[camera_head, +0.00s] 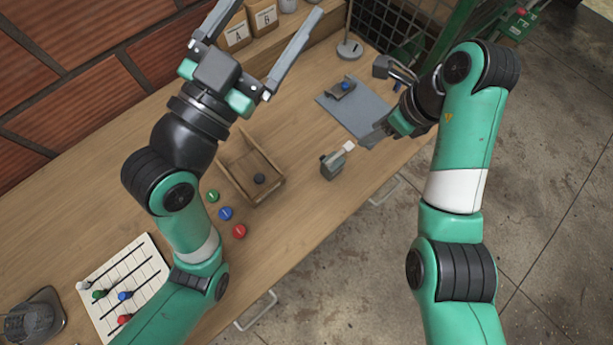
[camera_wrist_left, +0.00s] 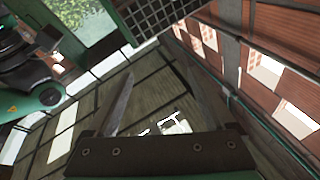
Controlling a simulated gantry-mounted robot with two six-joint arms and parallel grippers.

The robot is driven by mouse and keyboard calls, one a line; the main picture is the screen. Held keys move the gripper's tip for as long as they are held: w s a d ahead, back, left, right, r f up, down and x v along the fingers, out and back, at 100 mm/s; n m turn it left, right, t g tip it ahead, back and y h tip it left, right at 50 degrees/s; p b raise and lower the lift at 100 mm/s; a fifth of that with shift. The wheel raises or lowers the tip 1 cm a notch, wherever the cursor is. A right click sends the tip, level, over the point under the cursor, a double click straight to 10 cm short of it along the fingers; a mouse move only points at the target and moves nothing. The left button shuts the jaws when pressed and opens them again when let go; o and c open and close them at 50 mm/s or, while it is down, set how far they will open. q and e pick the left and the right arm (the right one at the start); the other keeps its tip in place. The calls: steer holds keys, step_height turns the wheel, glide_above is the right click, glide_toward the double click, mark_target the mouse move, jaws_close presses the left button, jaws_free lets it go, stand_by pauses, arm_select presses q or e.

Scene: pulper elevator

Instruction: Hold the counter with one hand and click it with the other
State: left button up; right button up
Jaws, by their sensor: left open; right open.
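The counter (camera_head: 332,163), a small grey-green block with a white piece at its upper right, stands on the wooden table near its front edge. My right gripper (camera_head: 376,103) is open, with its jaws spread above the right end of the table. Its lower finger is close to the counter's right side, apart from it in the picture. My left gripper (camera_head: 277,8) is open and empty, raised over the back of the table, far from the counter. Its two fingers also show in the left wrist view (camera_wrist_left: 158,72), with nothing between them. The counter cannot be made out there.
A wooden tray (camera_head: 270,196) holding a dark disc lies left of the counter. Green, blue and red discs (camera_head: 226,214) lie beside it. A grey mat (camera_head: 352,114) with a small device is behind the counter. A lined board (camera_head: 140,270) with pegs is at lower left.

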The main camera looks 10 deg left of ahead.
arm_select(q)
steer(key=d+f+g, duration=0.2)
steer(key=f+g, duration=0.1)
steer(key=f, duration=0.6)
steer(key=d+f+g, duration=0.2)
steer(key=f, duration=0.8)
steer(key=n+g, duration=0.1)
steer(key=g, duration=0.3)
glide_toward(338, 159)
steer(key=x, duration=0.3)
steer(key=f+x, duration=0.1)
steer(key=x, duration=0.7)
steer(key=shift+a+f, duration=0.2)
steer(key=shift+f, duration=0.05)
jaws_close()
arm_select(e)
jaws_close()
